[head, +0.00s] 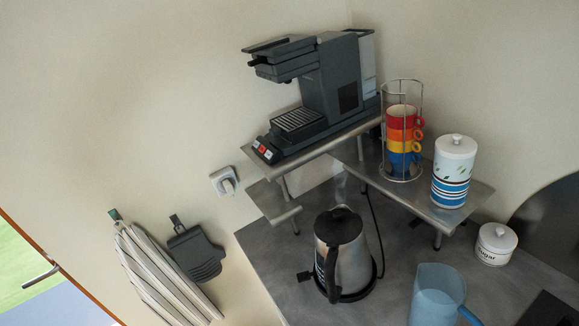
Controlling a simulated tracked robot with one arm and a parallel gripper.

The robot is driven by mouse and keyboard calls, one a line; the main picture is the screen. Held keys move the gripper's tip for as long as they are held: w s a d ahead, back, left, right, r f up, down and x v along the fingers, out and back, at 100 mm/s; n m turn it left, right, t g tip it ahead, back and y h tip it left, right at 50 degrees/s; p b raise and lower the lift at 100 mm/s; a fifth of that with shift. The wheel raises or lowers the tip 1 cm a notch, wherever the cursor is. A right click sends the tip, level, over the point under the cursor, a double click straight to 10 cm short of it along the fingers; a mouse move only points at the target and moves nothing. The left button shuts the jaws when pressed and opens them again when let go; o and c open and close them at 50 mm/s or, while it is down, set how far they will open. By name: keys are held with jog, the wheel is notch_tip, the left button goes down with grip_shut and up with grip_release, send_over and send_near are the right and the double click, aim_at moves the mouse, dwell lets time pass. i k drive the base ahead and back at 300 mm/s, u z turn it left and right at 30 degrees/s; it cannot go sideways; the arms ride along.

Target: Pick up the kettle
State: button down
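The kettle (350,253) stands upright on the grey counter, in the lower middle of the head view. It has a silver body, a black lid and a black handle facing the camera. It sits on a dark round base, and a cord runs up behind it toward the wall. My gripper is not in the view, so whether it is open or shut does not show.
A metal shelf (470,213) above the kettle holds a coffee machine (330,85), a rack of stacked cups (403,135) and a white canister (453,172). A blue pitcher (436,296) and a sugar jar (495,246) stand right of the kettle. Counter to its left is clear.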

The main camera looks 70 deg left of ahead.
aim_at(346, 270)
jog(key=u, duration=2.2)
jog(key=k, duration=1.85)
jog(key=z, duration=0.5)
jog(key=i, duration=1.55)
jog(key=u, duration=0.05)
